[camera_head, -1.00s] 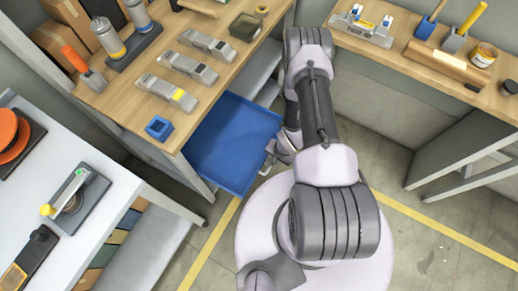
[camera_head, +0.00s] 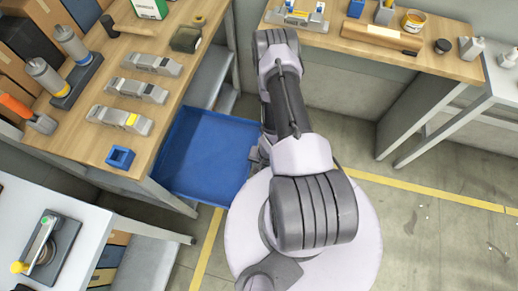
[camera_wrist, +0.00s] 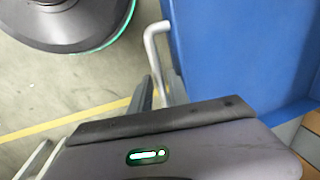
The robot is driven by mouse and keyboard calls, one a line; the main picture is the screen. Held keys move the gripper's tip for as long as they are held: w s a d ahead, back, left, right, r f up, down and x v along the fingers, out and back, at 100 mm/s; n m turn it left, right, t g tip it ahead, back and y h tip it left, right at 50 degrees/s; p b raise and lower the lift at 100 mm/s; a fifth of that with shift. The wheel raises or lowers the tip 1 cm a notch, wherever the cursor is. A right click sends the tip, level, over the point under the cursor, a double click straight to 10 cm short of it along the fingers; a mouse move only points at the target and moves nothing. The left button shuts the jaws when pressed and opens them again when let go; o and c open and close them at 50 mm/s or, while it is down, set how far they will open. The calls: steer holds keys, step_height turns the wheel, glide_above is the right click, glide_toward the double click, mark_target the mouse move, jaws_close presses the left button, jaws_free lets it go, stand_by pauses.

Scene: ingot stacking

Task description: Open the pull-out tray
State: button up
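The pull-out tray (camera_head: 205,155) is a blue, shallow, empty tray. It stands well out from under the wooden workbench at the left. In the wrist view the blue tray (camera_wrist: 240,50) fills the upper right, with a pale grey bar handle (camera_wrist: 153,55) on its side. My gripper (camera_head: 256,156) is at the tray's right edge in the head view, mostly hidden behind my arm. In the wrist view a dark finger of my gripper (camera_wrist: 147,95) lies right beside the handle's lower part.
The wooden workbench (camera_head: 85,135) carries several grey devices and a small blue block (camera_head: 120,157). A white table (camera_head: 75,215) is at lower left. A second bench (camera_head: 400,45) stands at the back right.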

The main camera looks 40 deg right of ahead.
step_height(320, 180, up, 17)
steer(key=s+d+p, duration=0.2)
steer(key=p, duration=0.5)
steer(key=shift+s, duration=0.35)
